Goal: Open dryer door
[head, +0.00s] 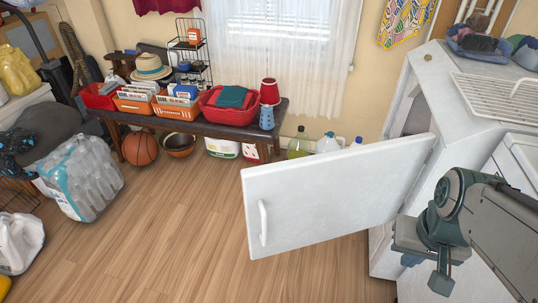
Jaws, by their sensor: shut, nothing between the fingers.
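The white dryer door (335,196) stands wide open, swung out to the left from its hinged edge near the dryer. Its white handle (263,223) is near the free left edge. The white dryer (410,182) stands at the right, and part of its front opening (413,108) shows behind the door; most of the inside is hidden. My gripper (441,284) is at the lower right, in front of the dryer and right of the door. It is shut and empty, apart from the door and far from the handle.
A dark bench (190,125) with baskets stands along the back wall. Bottles (328,143) stand on the floor behind the door. A bottle pack (82,178) is at the left. The wooden floor (180,240) left of the door is clear.

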